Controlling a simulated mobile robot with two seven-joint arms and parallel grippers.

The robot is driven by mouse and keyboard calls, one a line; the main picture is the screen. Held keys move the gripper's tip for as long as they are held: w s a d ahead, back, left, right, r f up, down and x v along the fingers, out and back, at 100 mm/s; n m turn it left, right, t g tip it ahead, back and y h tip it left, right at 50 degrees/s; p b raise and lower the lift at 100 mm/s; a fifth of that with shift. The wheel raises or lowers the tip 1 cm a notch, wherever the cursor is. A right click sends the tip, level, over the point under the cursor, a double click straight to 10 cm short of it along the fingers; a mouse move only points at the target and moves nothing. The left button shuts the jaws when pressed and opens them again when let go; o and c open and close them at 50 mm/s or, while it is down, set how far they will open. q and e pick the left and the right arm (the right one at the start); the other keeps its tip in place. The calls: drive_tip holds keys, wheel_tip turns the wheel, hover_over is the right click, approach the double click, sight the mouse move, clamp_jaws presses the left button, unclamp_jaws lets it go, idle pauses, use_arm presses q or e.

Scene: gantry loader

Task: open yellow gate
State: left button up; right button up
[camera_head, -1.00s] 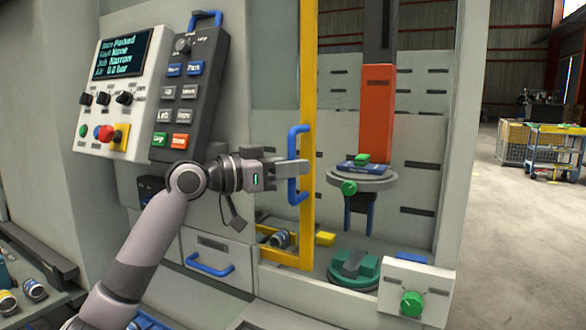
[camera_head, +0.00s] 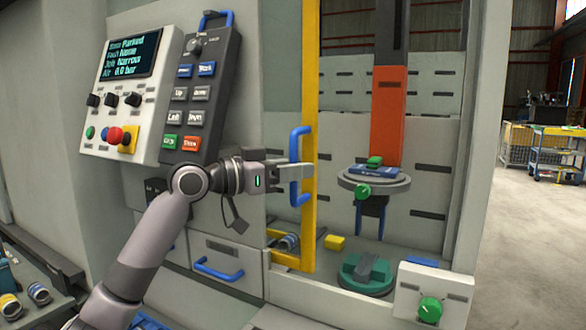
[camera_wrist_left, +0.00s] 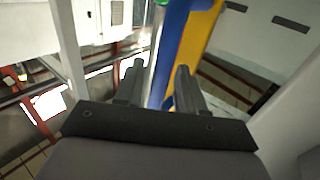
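The yellow gate (camera_head: 310,100) is an upright yellow frame at the front of the machine's opening. A blue bar handle (camera_head: 296,145) is fixed upright on it. My left gripper (camera_head: 308,172) comes in from the left, level, with its fingers at the middle of the handle. The opening right of the gate is uncovered. My right gripper is not in view.
A control panel (camera_head: 125,90) and button pendant (camera_head: 198,100) are left of the gate. A drawer (camera_head: 225,250) is below. A green-knob box (camera_head: 432,292) stands front right.

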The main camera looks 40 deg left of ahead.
use_arm(q)
drive_tip(key=shift+s, duration=0.15)
drive_tip(key=b+v, duration=0.3)
drive_tip(key=v, duration=0.4)
idle(0.3)
